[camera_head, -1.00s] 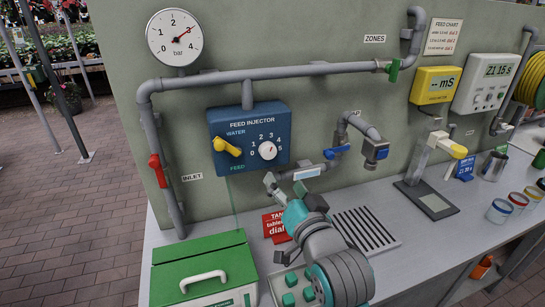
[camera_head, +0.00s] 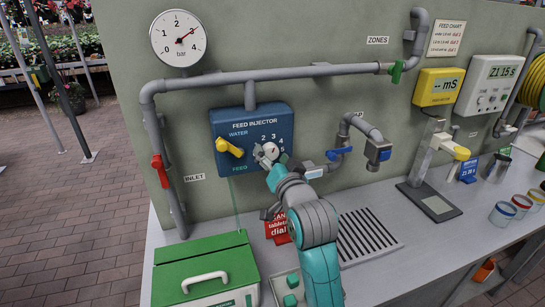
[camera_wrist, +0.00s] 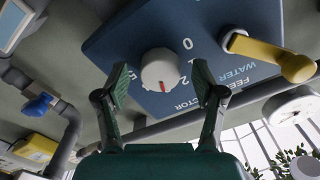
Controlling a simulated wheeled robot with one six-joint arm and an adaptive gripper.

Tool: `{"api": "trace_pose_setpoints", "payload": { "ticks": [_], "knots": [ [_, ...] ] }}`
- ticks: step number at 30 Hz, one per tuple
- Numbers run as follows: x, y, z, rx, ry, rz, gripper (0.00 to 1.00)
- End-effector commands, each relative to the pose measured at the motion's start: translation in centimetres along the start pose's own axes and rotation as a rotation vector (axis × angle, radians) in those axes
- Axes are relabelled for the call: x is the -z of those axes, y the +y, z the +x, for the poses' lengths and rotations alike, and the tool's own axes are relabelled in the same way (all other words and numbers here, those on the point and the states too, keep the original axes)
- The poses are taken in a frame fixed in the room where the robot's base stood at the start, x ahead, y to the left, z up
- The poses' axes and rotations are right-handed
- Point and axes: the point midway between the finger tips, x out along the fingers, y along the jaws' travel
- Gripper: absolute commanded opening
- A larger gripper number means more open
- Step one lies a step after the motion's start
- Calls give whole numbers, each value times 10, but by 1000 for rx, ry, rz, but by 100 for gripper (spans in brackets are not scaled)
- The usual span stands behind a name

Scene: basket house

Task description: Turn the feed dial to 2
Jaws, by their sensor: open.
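The feed dial (camera_head: 271,150) is a round white knob on the blue feed injector panel (camera_head: 225,120), partly covered by my gripper in the head view. In the wrist view the dial (camera_wrist: 158,68) shows near the centre, with a red mark on its lower side. The digits 0, 1 and 2 show to its right and 5 to its left; the exact number at the mark is unclear. My gripper (camera_wrist: 161,76) is open, one finger on each side of the dial. Gaps show between the fingers and the knob. In the head view my gripper (camera_head: 266,158) is at the panel.
A yellow lever (camera_head: 229,147) sits left of the dial, and shows at the upper right in the wrist view (camera_wrist: 270,55). A grey pipe with a blue valve (camera_head: 341,150) is to the right. Below are a green box (camera_head: 205,258), a red card and a drain grate (camera_head: 368,238).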

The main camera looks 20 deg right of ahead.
Motion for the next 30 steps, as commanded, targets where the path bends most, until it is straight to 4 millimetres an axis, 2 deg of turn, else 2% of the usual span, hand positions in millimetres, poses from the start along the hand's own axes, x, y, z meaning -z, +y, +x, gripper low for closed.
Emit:
{"api": "trace_pose_setpoints", "payload": {
  "ticks": [8, 11, 15, 16, 23, 30],
  "knots": [
    [0, 0, 2, 0, 0, 0, 69],
    [0, 0, 1, 0, 0, 0, 46],
    [0, 0, 1, 0, 0, 0, 12],
    [0, 0, 1, 0, 0, 0, 9],
    [0, 0, 1, 0, 0, -16, 9],
    [0, 0, 1, -1, -1, -122, 9]
  ]
}}
